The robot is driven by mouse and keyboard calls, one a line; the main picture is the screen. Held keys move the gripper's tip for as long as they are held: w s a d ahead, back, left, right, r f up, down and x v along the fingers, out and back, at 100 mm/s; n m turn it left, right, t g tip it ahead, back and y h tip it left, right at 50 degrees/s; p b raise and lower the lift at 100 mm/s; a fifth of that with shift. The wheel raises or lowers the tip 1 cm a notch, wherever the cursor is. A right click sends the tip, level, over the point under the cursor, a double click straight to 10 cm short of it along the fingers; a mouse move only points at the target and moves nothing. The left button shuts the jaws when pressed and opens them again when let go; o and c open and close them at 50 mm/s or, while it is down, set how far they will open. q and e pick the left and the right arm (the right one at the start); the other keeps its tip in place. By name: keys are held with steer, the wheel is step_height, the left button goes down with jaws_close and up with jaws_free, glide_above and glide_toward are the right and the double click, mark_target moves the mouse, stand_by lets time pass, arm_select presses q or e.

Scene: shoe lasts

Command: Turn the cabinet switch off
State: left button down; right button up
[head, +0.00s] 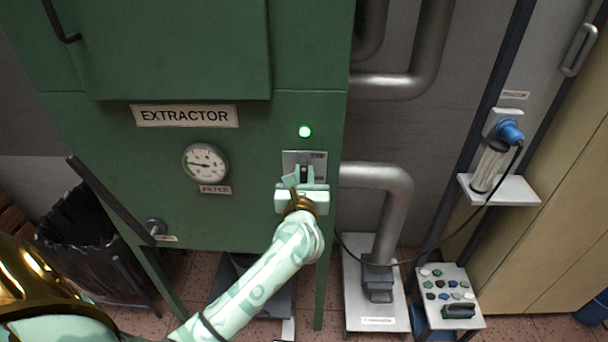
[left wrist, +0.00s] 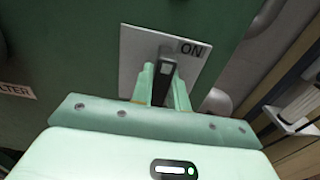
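The cabinet switch is a dark lever (left wrist: 166,62) on a light plate (left wrist: 140,52) marked ON in the left wrist view. In the head view the switch plate (head: 292,158) is on the green extractor cabinet (head: 120,170), under a lit green lamp (head: 305,132). The lever points up toward the ON end. My left gripper (head: 301,180) is at the plate, its fingers (left wrist: 165,85) close together on either side of the lever with no clear gap. The lever's lower part is partly hidden by the fingers. My right gripper does not show.
A round gauge (head: 205,162) is left of the switch. A long dark handle (head: 110,200) slants across the cabinet's lower left. A grey pipe (head: 392,205) runs close on the right.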

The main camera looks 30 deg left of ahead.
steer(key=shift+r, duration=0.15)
arm_select(q)
steer(key=m+p, duration=0.2)
steer(key=shift+d+r+p, duration=0.1)
steer(key=shift+r+p, duration=0.1)
steer(key=shift+p, duration=0.1)
steer(key=m+p, duration=0.2)
steer(key=m, duration=0.1)
steer(key=m+p, duration=0.3)
steer(key=shift+w+d+f+m+p, duration=0.1)
steer(key=shift+d+m+p, duration=0.05)
steer(key=shift+m+p, duration=0.15)
steer(key=m+p, duration=0.2)
steer(key=m, duration=0.1)
steer(key=m+p, duration=0.1)
steer(key=m, duration=0.1)
steer(key=shift+d+f+p, duration=0.1)
steer(key=shift+f+p, duration=0.15)
steer(key=shift+p, duration=0.1)
steer(key=shift+f+m+p, duration=0.15)
steer(key=shift+m+p, duration=0.35)
steer(key=shift+m, duration=0.6)
steer(key=shift+f+m+p, duration=0.15)
steer(key=shift+m+p, duration=0.35)
steer(key=shift+m, duration=0.6)
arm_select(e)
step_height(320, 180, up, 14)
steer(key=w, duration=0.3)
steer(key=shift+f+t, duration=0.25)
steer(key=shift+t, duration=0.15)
